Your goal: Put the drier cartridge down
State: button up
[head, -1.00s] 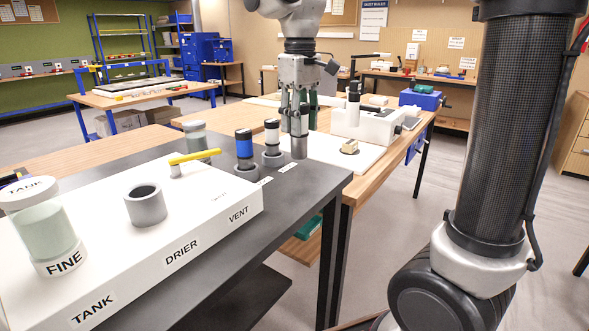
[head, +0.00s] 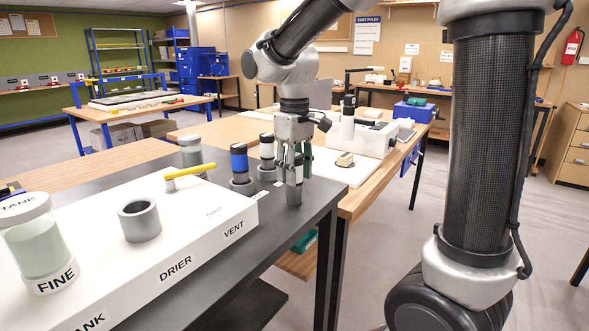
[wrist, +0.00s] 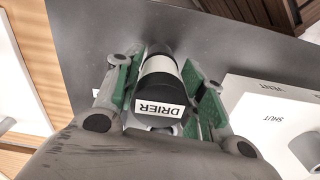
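My gripper (head: 293,178) points down over the dark bench top (head: 315,193), near its right end. Its green-padded fingers are shut on the drier cartridge (head: 294,195), a grey cylinder whose lower end shows below the fingertips in the head view. In the wrist view the drier cartridge (wrist: 160,80) lies between the pads, with a dark end, a pale band and a DRIER label. I cannot tell whether its lower end touches the bench. The grey drier socket (head: 140,228) on the white housing (head: 190,240) is open and empty.
A blue-banded cartridge (head: 239,160) and a white-banded one (head: 267,148) stand in grey holders left of my gripper. A yellow-handled valve (head: 190,171), a glass jar (head: 192,152) and the FINE tank (head: 40,245) stand farther left. Bare bench lies in front of my gripper.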

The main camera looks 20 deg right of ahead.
jog(key=shift+o, duration=1.2)
jog(key=shift+r, duration=0.15)
notch_tip(320, 180, up, 12)
jog(key=shift+r, duration=0.1)
jog(key=s+d+f+m+t, duration=0.2)
jog(key=s+d+f+m, duration=0.1)
jog(key=s+d, duration=0.4)
jog(key=s+d+f+m+t, duration=0.2)
jog(key=s+d+f, duration=0.4)
jog(key=s, duration=0.6)
jog(key=shift+s+d+f+m, duration=0.25)
jog(key=shift+d+m, duration=0.15)
jog(key=shift+d, duration=0.3)
